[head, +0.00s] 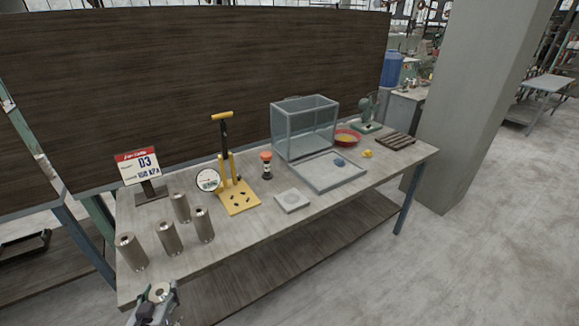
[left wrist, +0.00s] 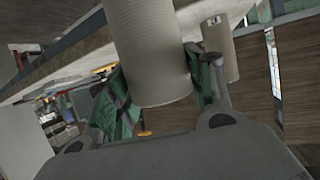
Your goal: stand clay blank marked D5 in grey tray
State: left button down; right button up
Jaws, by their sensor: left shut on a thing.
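My left gripper (head: 156,305) is at the bottom left, just off the table's front edge, shut on a grey-brown cylindrical blank (head: 160,291). The left wrist view shows this held blank (left wrist: 150,55) between the green finger pads. Several similar blanks stand upright on the table's left end, such as a front-left blank (head: 131,251) and a right-hand blank (head: 203,225). I cannot read any D5 mark on them. My right gripper is not in view.
The front middle is clear.

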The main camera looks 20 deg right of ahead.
aim_at(317, 172)
jog(key=l, duration=0.5)
jog(key=i+l, duration=0.15)
jog(key=l, duration=0.9)
jog(key=i, duration=0.05)
